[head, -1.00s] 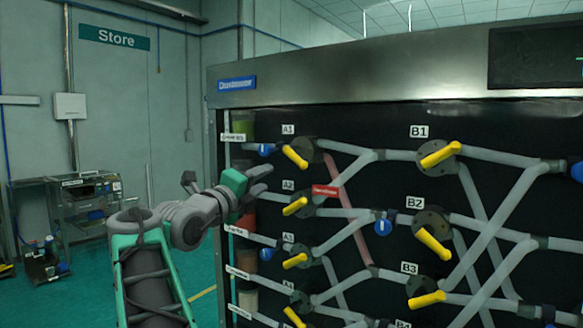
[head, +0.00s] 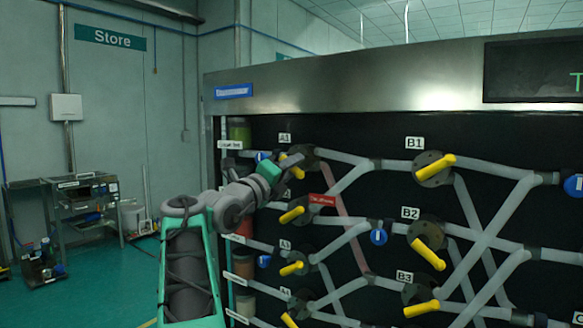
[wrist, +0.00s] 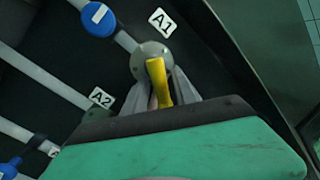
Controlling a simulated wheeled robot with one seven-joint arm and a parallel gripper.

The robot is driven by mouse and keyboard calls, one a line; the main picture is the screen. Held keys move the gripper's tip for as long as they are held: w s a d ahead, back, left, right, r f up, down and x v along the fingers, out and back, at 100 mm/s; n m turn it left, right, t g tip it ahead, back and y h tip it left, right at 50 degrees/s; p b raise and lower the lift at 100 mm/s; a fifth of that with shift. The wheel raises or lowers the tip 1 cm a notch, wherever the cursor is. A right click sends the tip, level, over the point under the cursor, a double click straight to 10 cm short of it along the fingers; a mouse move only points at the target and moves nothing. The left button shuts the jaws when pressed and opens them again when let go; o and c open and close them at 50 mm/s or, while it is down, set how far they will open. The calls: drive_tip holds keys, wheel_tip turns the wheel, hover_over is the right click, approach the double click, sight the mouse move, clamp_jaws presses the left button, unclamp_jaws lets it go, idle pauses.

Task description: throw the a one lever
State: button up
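The A1 lever is a yellow handle (wrist: 159,82) on a grey round hub in the wrist view, below the A1 label (wrist: 161,22). In the head view it shows partly (head: 292,159), behind my gripper. My gripper (head: 294,163) is at this lever, with its fingers (wrist: 180,88) on either side of the handle. The fingers look open around it. Whether either finger touches it cannot be told. The green gripper body (wrist: 180,150) hides the fingers' roots.
Other yellow levers stand close by: A2 (head: 291,214) below, A3 (head: 291,268) lower down, and B1 (head: 436,167) to the right. Grey pipes (head: 341,158) and blue valves (head: 379,237) cover the black panel. A metal shelf (head: 85,207) stands far left.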

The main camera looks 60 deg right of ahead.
drive_tip(key=shift+r, duration=0.15)
clamp_jaws()
